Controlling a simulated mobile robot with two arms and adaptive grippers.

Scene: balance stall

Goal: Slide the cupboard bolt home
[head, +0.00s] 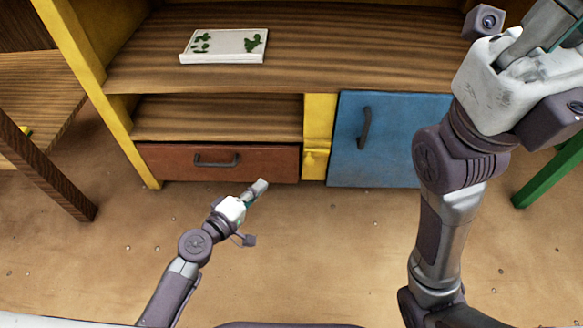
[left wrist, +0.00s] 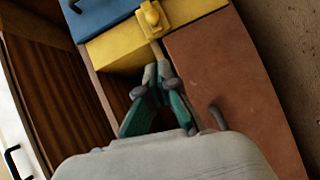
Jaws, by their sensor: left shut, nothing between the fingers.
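The cupboard's blue door (head: 388,140) with its dark handle appears closed, at the right of the red drawer. A small yellow bolt (head: 314,152) sits on the yellow post left of the door. It also shows in the left wrist view (left wrist: 152,15), with a rounded knob; whether it reaches past the door's edge is unclear. My left gripper (head: 261,186) is shut and empty, in front of the red drawer, below and left of the bolt. In the left wrist view, its fingertips (left wrist: 156,70) point towards the bolt, apart from it in the picture.
The red drawer (head: 258,164) is under an open shelf. A white tray (head: 225,58) with green pieces lies on the upper wooden top. My right arm fills the right side; its gripper (head: 548,42) is only partly seen. The floor in front is clear.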

